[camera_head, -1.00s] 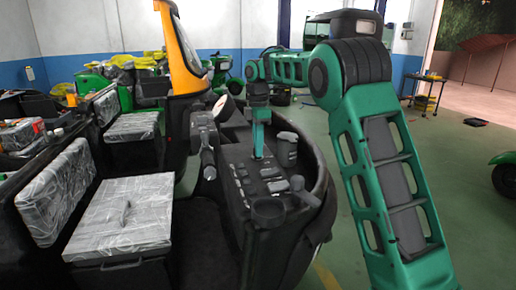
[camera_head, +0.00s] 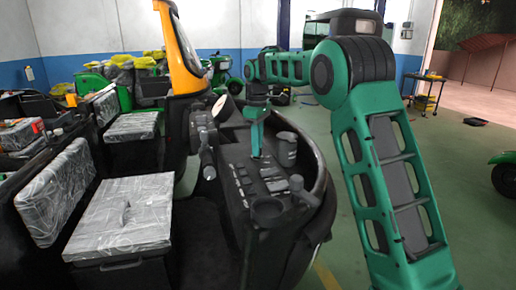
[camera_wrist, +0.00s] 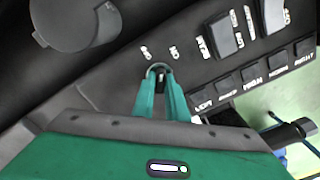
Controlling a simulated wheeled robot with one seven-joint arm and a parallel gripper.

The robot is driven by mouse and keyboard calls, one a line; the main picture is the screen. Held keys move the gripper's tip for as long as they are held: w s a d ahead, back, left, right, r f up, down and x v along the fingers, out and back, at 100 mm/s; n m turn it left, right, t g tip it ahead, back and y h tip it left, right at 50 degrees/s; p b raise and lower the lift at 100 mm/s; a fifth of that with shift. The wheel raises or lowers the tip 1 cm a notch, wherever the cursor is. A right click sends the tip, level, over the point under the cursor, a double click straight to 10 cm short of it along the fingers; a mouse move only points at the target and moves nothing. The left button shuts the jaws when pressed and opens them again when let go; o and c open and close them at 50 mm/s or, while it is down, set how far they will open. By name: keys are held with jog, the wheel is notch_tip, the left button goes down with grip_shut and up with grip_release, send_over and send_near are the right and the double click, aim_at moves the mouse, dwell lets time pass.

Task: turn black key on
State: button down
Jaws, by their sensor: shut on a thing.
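My gripper (camera_head: 256,155) reaches down to the rickshaw's dark dashboard (camera_head: 236,148). In the wrist view its two green fingers (camera_wrist: 161,72) converge at the panel and are shut on a small dark key (camera_wrist: 161,77). Only a little of the key shows between the fingertips; its turn angle is hard to tell. Small white labels (camera_wrist: 146,52) are printed on the panel just beyond the fingertips. In the head view the key is too small and covered to make out.
Rocker switches (camera_wrist: 226,38) and a row of labelled buttons (camera_wrist: 252,72) lie right of the fingers in the wrist view. A round dark cap (camera_wrist: 78,22) is at upper left.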

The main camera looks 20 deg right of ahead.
jog(key=shift+w+r+m, duration=0.1)
jog(key=shift+m, duration=1)
jog(key=shift+w+r+m, duration=0.1)
jog(key=shift+m, duration=1)
jog(key=shift+f, duration=0.1)
jog(key=c, duration=1.9)
grip_release()
jog(key=shift+o, duration=0.7)
jog(key=shift+f, duration=0.1)
notch_tip(320, 180, up, 11)
